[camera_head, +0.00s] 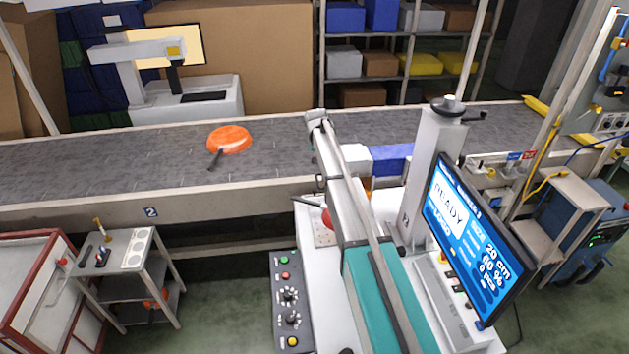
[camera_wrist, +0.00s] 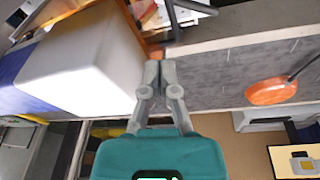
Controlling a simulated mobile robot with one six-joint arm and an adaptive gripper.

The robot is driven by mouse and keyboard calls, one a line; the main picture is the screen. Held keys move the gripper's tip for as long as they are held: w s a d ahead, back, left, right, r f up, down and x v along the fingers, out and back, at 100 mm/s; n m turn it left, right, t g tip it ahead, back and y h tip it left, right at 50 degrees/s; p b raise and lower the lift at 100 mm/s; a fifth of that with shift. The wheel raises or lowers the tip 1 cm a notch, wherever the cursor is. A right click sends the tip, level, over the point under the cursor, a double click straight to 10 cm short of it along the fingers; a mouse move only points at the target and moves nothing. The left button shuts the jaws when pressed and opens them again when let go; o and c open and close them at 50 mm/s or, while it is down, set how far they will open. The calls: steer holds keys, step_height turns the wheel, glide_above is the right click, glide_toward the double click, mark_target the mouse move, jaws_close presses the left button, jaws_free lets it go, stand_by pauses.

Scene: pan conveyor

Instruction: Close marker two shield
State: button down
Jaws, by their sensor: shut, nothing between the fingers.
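Next to the belt stands a white column (camera_head: 430,170) with a screen (camera_head: 470,235) that reads READY. A white block (camera_head: 357,160) and a blue part (camera_head: 392,160) show beside the column at the belt's near side. I cannot tell which part is the shield, nor whether it is open. In the wrist view the white block (camera_wrist: 85,60) is large, with the blue part (camera_wrist: 12,80) at its left. My gripper (camera_wrist: 160,72) is shut and empty, close beside the white block; contact cannot be told. In the head view my fingers cannot be made out clearly.
An orange pan (camera_head: 229,140) lies on the conveyor belt (camera_head: 90,165), left of my arm; it also shows in the wrist view (camera_wrist: 271,92). A button panel (camera_head: 289,312) stands in front. A small cart (camera_head: 128,250) is at left. Another marking station (camera_head: 185,100) stands behind the belt.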

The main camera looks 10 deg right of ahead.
steer(key=w+a+f+m+g+h+b, duration=0.1)
steer(key=w+a+m+g+h+b, duration=0.1)
steer(key=a+m+h+b, duration=0.6)
steer(key=a+m+h, duration=0.1)
steer(key=a+m, duration=0.2)
steer(key=m, duration=0.4)
steer(key=shift+w+f+h, duration=0.2)
steer(key=shift+h, duration=0.2)
steer(key=shift+f, duration=0.1)
steer(key=a+f+b+x, duration=0.1)
steer(key=f+b+x, duration=0.1)
steer(key=b+x, duration=0.8)
steer(key=shift+x, duration=1.2)
steer(key=shift+a+f, duration=0.15)
